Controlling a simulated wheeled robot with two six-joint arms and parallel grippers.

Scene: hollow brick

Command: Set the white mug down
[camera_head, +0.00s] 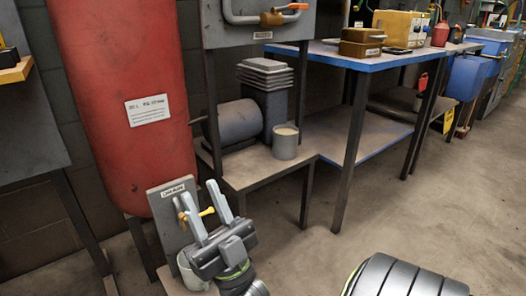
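My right gripper (201,190) is at the lower left, its two pale fingers apart, with nothing seen held between them. A pale, rounded vessel (190,273), perhaps the white mug, shows low beside the gripper's body. The gripper hides much of it, so I cannot tell whether they touch. A light grey cup-like container (285,143) stands upright on a low bench (245,172), apart from the gripper. My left gripper is not in view.
A labelled panel (166,212) with a yellow-handled valve stands just behind the gripper fingers. A large red tank (120,95) rises at the left. A blue-edged table (350,62) stands behind right. The concrete floor (400,215) at right is open.

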